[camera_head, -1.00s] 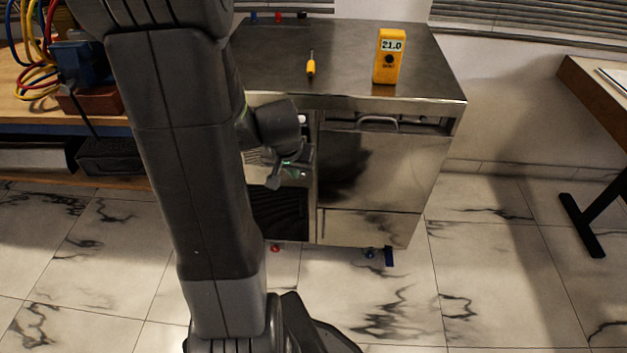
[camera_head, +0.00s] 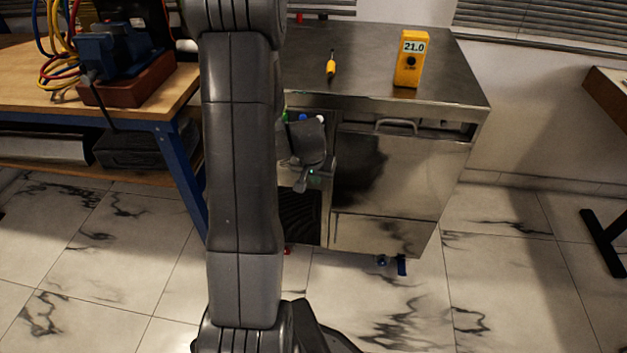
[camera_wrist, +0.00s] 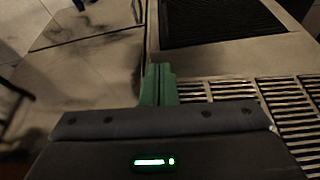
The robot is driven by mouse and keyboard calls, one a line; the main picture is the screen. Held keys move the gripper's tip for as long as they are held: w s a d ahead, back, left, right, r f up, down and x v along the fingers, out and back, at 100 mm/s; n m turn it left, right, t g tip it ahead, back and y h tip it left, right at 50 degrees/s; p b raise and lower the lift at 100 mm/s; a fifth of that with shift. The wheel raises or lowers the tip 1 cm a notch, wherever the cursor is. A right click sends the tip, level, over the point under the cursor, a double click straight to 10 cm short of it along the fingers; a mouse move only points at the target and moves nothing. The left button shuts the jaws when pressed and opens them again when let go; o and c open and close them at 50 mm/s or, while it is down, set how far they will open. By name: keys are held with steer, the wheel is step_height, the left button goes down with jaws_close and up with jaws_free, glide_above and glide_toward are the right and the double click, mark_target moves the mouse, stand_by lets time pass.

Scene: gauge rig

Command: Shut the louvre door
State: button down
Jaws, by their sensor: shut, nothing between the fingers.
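The louvre door (camera_wrist: 285,104), a pale panel with rows of dark slots, fills the right of the wrist view. In the head view my arm hides most or all of it. My gripper (camera_wrist: 158,82) has its green fingers together and empty, at the slotted panel's left side in the wrist view. I cannot tell whether they touch it. In the head view my gripper (camera_head: 303,184) is in front of the left bay of the steel cabinet (camera_head: 385,175). Small coloured items (camera_head: 303,117) show at the top of that bay. The door's exact angle is unclear.
A yellow meter (camera_head: 409,60) reading 21.0 and a yellow-handled screwdriver (camera_head: 331,67) are on the cabinet top. A wooden bench (camera_head: 150,100) with blue legs stands left, holding a blue vice (camera_head: 110,55) and cables.

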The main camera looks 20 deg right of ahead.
stand_by(0.3)
steer(key=w+d, duration=0.2)
steer(key=shift+w+d+p, duration=0.35)
steer(key=shift+w, duration=0.1)
steer(key=shift+d+r, duration=0.1)
